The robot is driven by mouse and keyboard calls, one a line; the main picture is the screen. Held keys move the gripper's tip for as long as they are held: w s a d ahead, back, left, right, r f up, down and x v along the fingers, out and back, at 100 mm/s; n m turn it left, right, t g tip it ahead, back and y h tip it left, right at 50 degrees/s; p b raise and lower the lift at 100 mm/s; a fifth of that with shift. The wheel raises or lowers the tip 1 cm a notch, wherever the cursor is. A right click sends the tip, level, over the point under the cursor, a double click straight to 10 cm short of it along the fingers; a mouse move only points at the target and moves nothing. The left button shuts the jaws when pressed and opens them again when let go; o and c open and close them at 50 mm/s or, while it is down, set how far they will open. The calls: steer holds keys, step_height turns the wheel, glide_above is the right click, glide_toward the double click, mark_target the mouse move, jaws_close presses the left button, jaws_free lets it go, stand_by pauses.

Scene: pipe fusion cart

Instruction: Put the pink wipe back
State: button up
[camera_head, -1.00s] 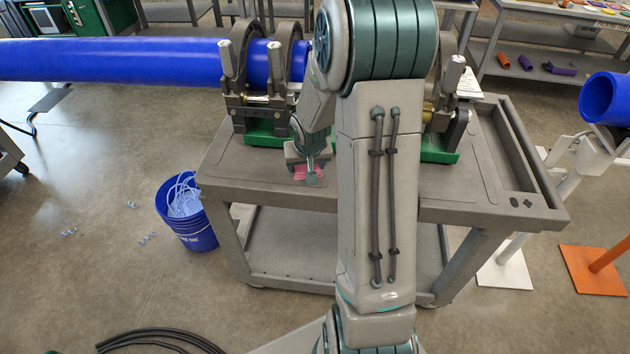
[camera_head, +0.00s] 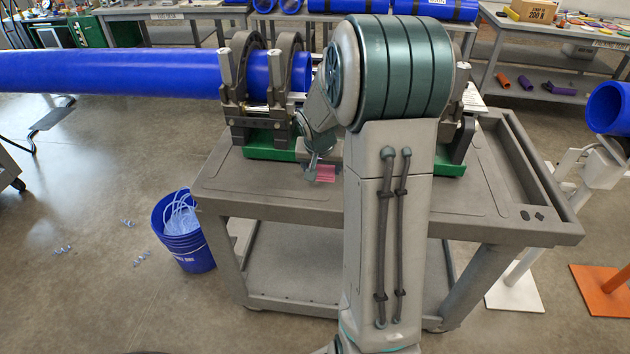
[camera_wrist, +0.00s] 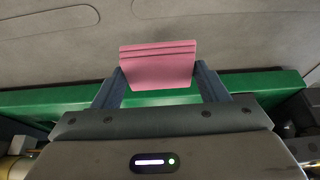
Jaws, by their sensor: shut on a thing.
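The pink wipe (camera_wrist: 158,66) is a folded pink pad held between the two fingers of my gripper (camera_wrist: 157,88) in the wrist view. In the head view the wipe (camera_head: 326,173) shows as a small pink patch near the front of the grey cart top (camera_head: 270,186), in front of the green machine base. My gripper (camera_head: 313,170) is beside it there, partly hidden by my arm. I cannot tell whether the wipe touches the cart top.
The fusion machine's green base (camera_head: 270,142) and clamps (camera_head: 241,75) stand close behind, holding a long blue pipe (camera_head: 110,72). The cart's right side has a recessed tray (camera_head: 520,165). A blue bucket (camera_head: 184,238) stands on the floor at left. The cart's front left top is clear.

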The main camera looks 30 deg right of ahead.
mark_target(315, 190)
steer(key=shift+w+a+f, duration=0.4)
steer(key=shift+a+f, duration=0.1)
steer(key=shift+a, duration=0.2)
steer(key=shift+f, duration=2)
steer(key=shift+f, duration=0.1)
steer(key=shift+f+b, duration=0.1)
steer(key=shift+b, duration=0.25)
steer(key=o, duration=0.9)
steer(key=shift+o, duration=0.2)
steer(key=shift+r, duration=0.2)
